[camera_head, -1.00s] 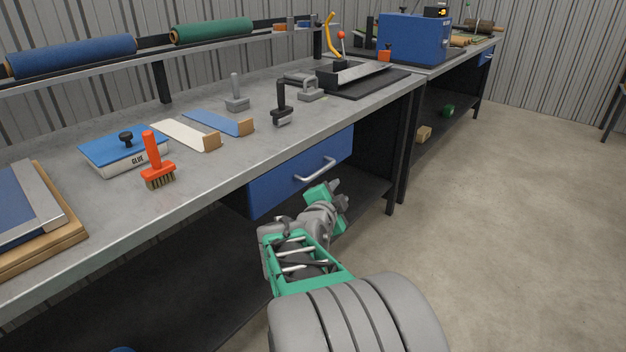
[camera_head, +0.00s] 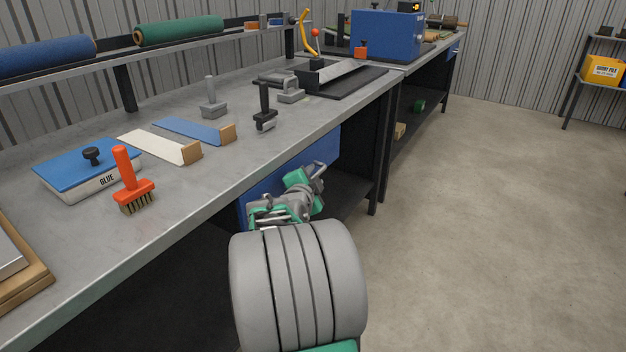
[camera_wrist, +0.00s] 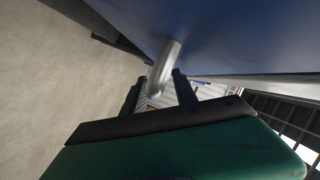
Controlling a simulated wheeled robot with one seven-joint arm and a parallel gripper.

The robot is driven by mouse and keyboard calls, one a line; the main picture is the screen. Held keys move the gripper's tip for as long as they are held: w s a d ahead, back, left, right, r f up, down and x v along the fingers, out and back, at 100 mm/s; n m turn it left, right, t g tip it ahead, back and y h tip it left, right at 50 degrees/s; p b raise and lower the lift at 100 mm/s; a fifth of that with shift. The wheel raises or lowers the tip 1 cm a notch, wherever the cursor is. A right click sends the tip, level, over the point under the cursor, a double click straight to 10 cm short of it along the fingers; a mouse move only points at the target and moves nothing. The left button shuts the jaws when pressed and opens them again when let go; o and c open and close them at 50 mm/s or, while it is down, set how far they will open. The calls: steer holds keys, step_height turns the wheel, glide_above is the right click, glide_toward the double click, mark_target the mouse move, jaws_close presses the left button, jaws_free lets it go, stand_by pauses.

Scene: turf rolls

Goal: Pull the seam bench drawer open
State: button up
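The seam bench drawer (camera_head: 322,150) has a blue front under the bench top, and it looks closed. Its metal handle (camera_head: 319,169) is partly hidden behind my gripper (camera_head: 312,176), which is at the drawer front. In the wrist view, the handle (camera_wrist: 165,65) juts from the blue drawer front (camera_wrist: 230,35). The two dark fingers of my gripper (camera_wrist: 159,88) stand apart, one on each side of the handle's line. The handle's end shows between them with a gap visible, and I cannot tell whether either finger touches it.
The grey bench top (camera_head: 225,150) overhangs the drawer. On it are an orange brush (camera_head: 127,180), a blue-lidded glue box (camera_head: 85,170) and a black hand tool (camera_head: 264,108). A dark bench leg (camera_head: 380,150) stands right of the drawer. The floor (camera_head: 480,220) at right is clear.

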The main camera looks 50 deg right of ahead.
steer(key=shift+d, duration=0.1)
jaws_close()
stand_by(0.3)
stand_by(1.1)
